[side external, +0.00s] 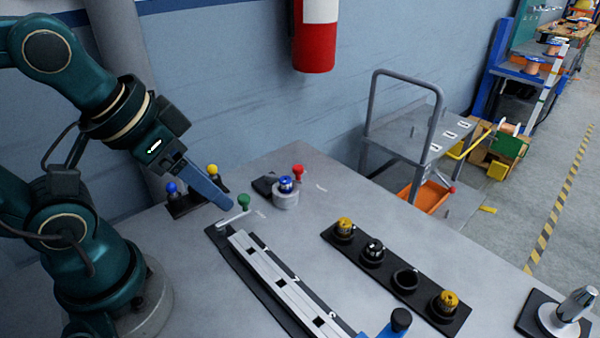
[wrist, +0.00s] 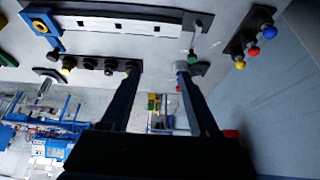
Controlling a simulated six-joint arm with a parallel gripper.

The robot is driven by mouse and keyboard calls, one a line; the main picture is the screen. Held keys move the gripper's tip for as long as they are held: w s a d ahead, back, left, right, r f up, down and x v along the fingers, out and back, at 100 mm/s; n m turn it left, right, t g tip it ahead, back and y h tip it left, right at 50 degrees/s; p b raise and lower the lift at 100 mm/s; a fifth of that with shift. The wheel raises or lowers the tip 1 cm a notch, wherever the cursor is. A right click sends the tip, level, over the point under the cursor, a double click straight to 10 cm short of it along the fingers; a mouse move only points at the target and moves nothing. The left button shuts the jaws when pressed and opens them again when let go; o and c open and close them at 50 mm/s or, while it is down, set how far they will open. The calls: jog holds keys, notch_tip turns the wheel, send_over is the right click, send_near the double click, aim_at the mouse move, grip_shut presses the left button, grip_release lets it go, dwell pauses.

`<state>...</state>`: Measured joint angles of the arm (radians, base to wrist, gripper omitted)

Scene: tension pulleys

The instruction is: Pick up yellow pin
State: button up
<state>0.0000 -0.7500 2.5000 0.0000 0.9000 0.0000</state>
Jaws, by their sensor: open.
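The yellow pin (side external: 212,170) has a round ball head and stands in a small dark rack, just behind my gripper in the side view.
A grey slotted rail (side external: 280,285) runs along the front of the table. A blue-topped pulley (side external: 285,184) and another red pin (side external: 297,170) stand behind it. A black tray (side external: 395,275) with several round parts lies to the right. The tabletop between is clear.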

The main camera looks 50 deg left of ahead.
jog(key=c, duration=0.4)
jog(key=shift+o, duration=0.2)
